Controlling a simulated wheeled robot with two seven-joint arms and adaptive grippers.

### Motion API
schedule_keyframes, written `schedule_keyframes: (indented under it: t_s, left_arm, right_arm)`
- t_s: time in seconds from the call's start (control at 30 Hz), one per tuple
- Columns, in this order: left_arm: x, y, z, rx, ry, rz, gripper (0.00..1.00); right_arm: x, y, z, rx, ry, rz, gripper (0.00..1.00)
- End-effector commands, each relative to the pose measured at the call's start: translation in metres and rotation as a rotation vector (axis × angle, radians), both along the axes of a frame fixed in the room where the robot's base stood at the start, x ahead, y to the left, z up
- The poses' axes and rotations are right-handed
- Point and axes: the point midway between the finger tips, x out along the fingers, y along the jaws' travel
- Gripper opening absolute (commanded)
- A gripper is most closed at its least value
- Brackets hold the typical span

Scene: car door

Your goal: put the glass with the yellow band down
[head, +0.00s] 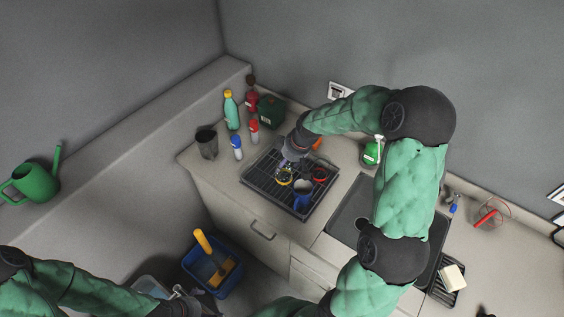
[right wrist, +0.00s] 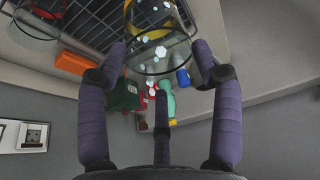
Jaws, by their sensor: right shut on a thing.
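The glass with the yellow band (head: 284,178) is clear with pale hexagon marks. It is at the black drying rack (head: 262,188) in the head view, and fills the upper middle of the right wrist view (right wrist: 160,38). My right gripper (head: 289,164) is shut on it, with fingers on either side of the glass in the right wrist view (right wrist: 160,50). I cannot tell whether the glass touches the rack. My left gripper (head: 180,293) is low at the left, away from the counter; its finger state is unclear.
A glass with a red band (head: 320,174) and a blue mug (head: 302,192) stand close by on the rack. Bottles, a dark cup (head: 207,143) and a green box (head: 271,109) stand behind and left. The sink (head: 350,213) is to the right. A blue bucket (head: 229,285) is below.

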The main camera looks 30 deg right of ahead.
Motion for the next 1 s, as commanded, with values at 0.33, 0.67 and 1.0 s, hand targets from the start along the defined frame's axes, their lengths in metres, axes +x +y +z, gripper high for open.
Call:
schedule_keyframes:
  t_s: [0.33,0.67,1.0]
  left_arm:
    - [0.000,0.000,0.009,0.000,0.000,0.000,0.97]
    - [0.000,0.000,0.017,0.000,0.000,0.000,0.97]
    - [0.000,0.000,0.021,0.000,0.000,0.000,0.97]
  right_arm:
    - [0.054,-0.015,-0.025,-0.001,0.001,0.001,0.07]
    - [0.095,-0.027,-0.061,0.000,0.002,0.001,0.07]
    - [0.117,-0.034,-0.088,-0.001,0.000,0.000,0.07]
